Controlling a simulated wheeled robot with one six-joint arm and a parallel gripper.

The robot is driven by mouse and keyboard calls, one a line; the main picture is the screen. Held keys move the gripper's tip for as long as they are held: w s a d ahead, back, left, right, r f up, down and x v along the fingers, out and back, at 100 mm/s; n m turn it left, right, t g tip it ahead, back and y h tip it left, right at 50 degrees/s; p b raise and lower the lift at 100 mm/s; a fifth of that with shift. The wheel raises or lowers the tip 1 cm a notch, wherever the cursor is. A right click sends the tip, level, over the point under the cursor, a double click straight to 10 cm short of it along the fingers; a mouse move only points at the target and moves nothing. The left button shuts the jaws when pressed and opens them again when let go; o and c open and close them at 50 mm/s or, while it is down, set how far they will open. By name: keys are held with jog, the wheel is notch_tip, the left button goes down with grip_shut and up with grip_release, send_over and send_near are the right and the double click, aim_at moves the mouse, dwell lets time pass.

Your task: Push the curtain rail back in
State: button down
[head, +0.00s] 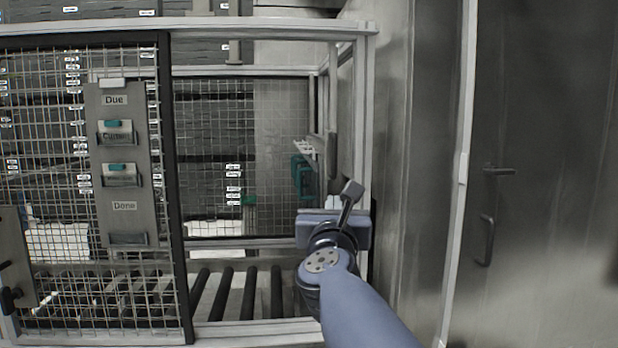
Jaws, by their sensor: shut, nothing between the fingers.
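My gripper (350,192) is at the right side of the open bay in the caged frame. It points away from me and its fingers are shut and empty. A short grey slotted piece (305,149) shows inside the bay, beyond and left of the fingertips, by the right post. It may be the curtain rail, but I cannot tell for sure. A teal part (303,176) hangs just below it. My wrist and gripper body hide the lower right corner of the bay. I see no clear contact between the fingertips and the slotted piece.
A mesh door (60,190) with a "Due"/"Done" card panel (122,165) covers the left. Dark rollers (225,292) run along the bay floor. A pale upright post (362,130) stands close right of my gripper. A metal door with a handle (487,240) is far right.

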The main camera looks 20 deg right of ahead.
aim_at(334, 174)
jog(key=p+x, duration=0.3)
jog(key=x, duration=1)
